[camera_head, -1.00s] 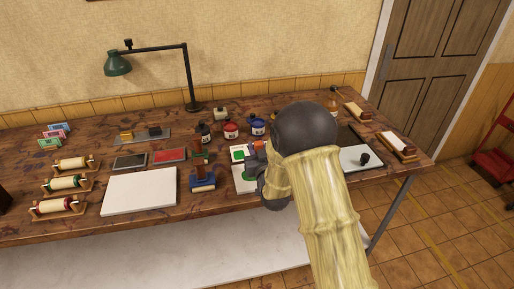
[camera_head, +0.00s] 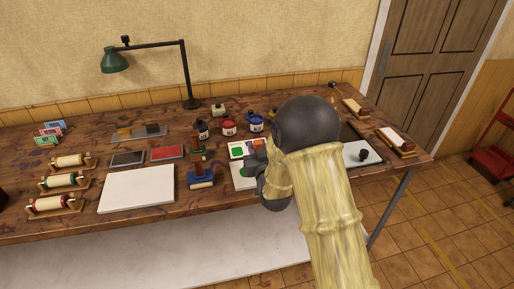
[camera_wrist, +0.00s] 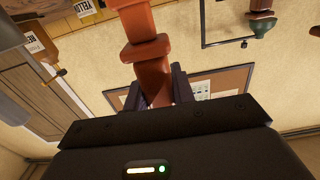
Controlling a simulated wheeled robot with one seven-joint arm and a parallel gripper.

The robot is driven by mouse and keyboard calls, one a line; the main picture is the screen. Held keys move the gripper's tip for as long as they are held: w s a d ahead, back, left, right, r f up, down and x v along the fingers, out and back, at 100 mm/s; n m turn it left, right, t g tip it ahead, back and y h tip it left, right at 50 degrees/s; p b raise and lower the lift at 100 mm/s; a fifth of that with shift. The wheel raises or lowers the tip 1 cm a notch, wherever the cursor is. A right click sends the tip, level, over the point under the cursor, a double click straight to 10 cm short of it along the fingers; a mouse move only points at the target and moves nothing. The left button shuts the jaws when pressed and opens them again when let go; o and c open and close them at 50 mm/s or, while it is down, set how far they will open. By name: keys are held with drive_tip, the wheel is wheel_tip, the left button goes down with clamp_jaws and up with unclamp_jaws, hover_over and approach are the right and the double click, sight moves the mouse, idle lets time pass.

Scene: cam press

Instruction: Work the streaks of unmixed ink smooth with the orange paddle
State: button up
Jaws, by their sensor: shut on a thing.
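My gripper (camera_wrist: 155,92) is shut on the orange paddle (camera_wrist: 146,55), whose thick orange-brown shaft stands out from between the two dark fingers in the wrist view. In the head view, my arm hides most of the gripper and the paddle; a small bit of orange shows beside it. The gripper is over the right side of a white ink plate (camera_head: 236,177) that bears green patches and other colour. The paddle's working end and its contact with the ink cannot be made out. Streaks in the ink are too small to tell.
A blue-based stamp or press (camera_head: 201,178) stands just left of the plate. Ink bottles (camera_head: 228,126) stand behind it. A white slab (camera_head: 136,188) and rollers (camera_head: 62,181) lie further left. A green lamp (camera_head: 115,61) rises at the back. A dark-knobbed plate (camera_head: 357,161) is at right.

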drive_tip(key=shift+x, duration=0.8)
drive_tip(key=shift+w, duration=0.1)
drive_tip(key=shift+b+x, duration=0.4)
drive_tip(key=shift+x, duration=0.4)
drive_tip(key=shift+w, duration=0.1)
drive_tip(key=shift+x, duration=0.85)
drive_tip(key=shift+b+v, duration=0.7)
drive_tip(key=shift+v, duration=0.3)
drive_tip(key=shift+f, duration=0.1)
